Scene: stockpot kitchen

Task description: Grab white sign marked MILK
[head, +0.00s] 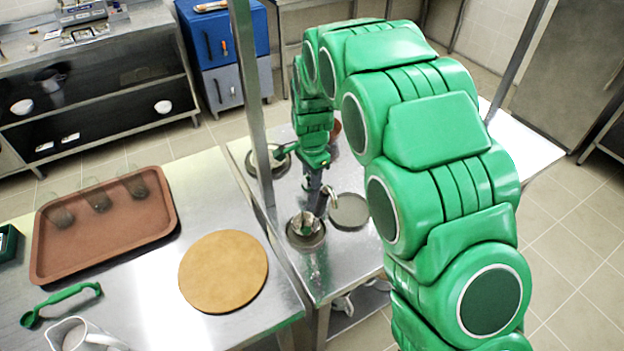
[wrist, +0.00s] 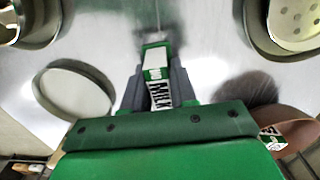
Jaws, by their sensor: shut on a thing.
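The white sign marked MILK (wrist: 158,95), with a green part, stands between the two grey fingers of my gripper (wrist: 156,85) in the wrist view. The fingers are shut on it. Its lettering runs down toward the camera. In the head view my gripper (head: 318,198) is low over the metal table (head: 352,268). I cannot make out the sign there.
Round dishes or pans (head: 349,211) stand close around my gripper; in the wrist view a shallow round pan (wrist: 62,92) lies to its left. A brown tray (head: 100,250) with glasses and a round wooden board (head: 223,271) lie on the left counter.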

